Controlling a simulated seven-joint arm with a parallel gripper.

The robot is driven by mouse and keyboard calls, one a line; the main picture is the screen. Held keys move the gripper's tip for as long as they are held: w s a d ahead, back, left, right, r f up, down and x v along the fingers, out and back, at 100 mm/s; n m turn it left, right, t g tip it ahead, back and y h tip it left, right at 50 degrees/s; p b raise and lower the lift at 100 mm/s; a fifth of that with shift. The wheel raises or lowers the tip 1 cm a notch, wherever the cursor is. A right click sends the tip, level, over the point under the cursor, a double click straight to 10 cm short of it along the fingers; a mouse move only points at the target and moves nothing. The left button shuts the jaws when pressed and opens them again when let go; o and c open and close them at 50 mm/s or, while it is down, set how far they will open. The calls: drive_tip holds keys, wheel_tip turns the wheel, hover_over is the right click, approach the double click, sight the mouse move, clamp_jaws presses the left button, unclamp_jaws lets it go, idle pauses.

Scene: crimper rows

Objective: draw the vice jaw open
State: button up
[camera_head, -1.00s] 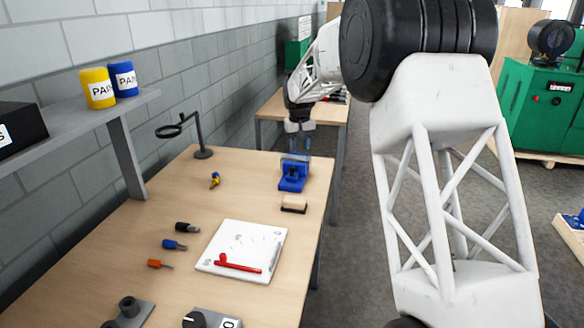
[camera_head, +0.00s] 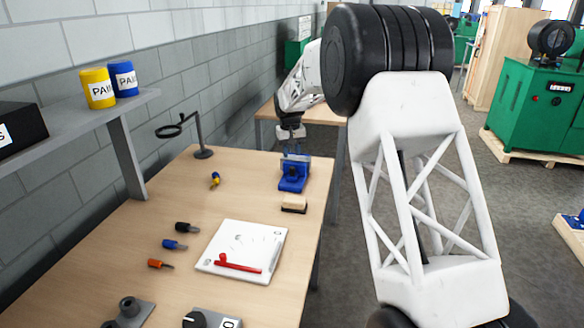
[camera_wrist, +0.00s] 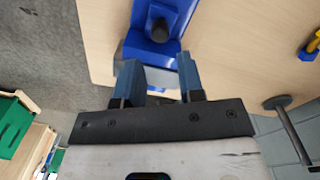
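The blue vice (camera_head: 293,180) stands near the right edge of the workbench, with a greyish jaw at its top. In the wrist view, the blue vice body (camera_wrist: 160,45) lies just beyond my fingertips, with a dark round part on it. My gripper (camera_head: 296,150) is directly above the vice, pointing down. In the wrist view its two blue fingers (camera_wrist: 158,62) are apart, and a grey part of the vice shows between and behind them. I cannot tell whether the fingers touch the jaw.
A wood-topped brush (camera_head: 294,204) lies just in front of the vice. A white board (camera_head: 242,245) with a red tool is nearer. Several small screwdrivers lie left of it. A magnifier stand (camera_head: 203,152) is behind to the left.

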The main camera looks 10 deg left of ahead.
sight(292, 168)
drive_tip(key=shift+d+f, duration=0.15)
drive_tip(key=shift+f, duration=3.15)
drive_tip(key=shift+c, duration=0.2)
clamp_jaws()
